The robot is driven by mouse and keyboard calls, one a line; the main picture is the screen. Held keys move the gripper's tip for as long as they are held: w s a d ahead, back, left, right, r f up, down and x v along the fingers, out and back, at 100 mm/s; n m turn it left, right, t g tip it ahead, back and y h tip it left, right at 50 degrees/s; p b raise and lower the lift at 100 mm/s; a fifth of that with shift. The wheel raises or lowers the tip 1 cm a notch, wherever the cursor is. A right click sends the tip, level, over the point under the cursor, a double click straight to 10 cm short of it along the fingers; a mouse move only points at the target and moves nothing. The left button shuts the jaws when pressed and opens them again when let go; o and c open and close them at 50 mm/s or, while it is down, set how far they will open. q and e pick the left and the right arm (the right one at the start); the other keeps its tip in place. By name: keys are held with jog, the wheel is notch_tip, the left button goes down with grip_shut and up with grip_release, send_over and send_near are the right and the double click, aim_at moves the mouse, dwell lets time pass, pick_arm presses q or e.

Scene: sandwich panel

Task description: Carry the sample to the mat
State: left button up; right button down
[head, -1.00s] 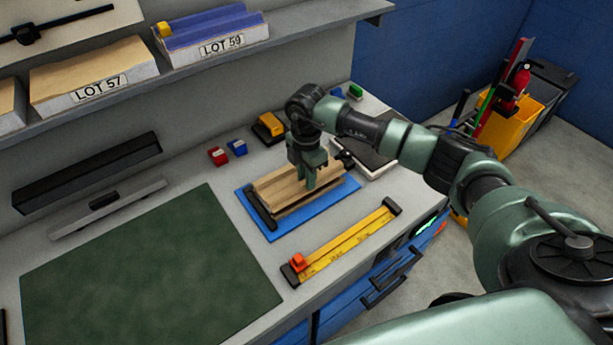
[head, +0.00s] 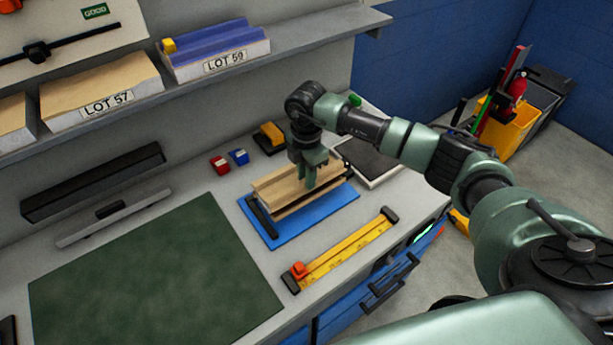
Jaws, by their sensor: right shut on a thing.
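The sample is a light wooden panel (head: 277,186) with a lengthwise channel. It is over a blue board (head: 280,240) on the bench. My right gripper (head: 310,180) points down and is shut on the panel near its middle. A dark strip shows under the panel's front edge, and the panel looks slightly raised off the board. The mat is a large dark green sheet (head: 150,280) lying flat and bare at the left of the bench. My left gripper is not in view.
A yellow ruler (head: 345,252) with an orange slider lies in front of the board. Red (head: 220,165) and blue (head: 239,157) blocks and a yellow-black block (head: 268,137) stand behind. A dark flat plate (head: 372,160) lies to the right. A shelf (head: 210,85) overhangs the back.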

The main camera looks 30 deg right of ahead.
aim_at(268, 203)
jog(key=shift+r+p, duration=0.95)
jog(key=shift+r, duration=0.55)
jog(key=shift+s+a+p, duration=0.2)
jog(key=shift+s+a, duration=0.05)
jog(key=shift+a, duration=0.9)
jog(key=shift+s+a+p, duration=0.2)
jog(key=shift+a, duration=0.95)
jog(key=shift+s+a+p, duration=0.2)
jog(key=shift+s+a, duration=0.05)
jog(key=shift+a, duration=0.9)
jog(key=shift+s+a, duration=0.25)
jog(key=shift+a, duration=1)
jog(key=shift+s+a, duration=0.2)
jog(key=shift+a, duration=1)
jog(key=shift+a, duration=0.1)
jog(key=s+a, duration=0.2)
jog(key=a, duration=0.9)
jog(key=shift+s+a, duration=0.2)
jog(key=shift+a, duration=0.1)
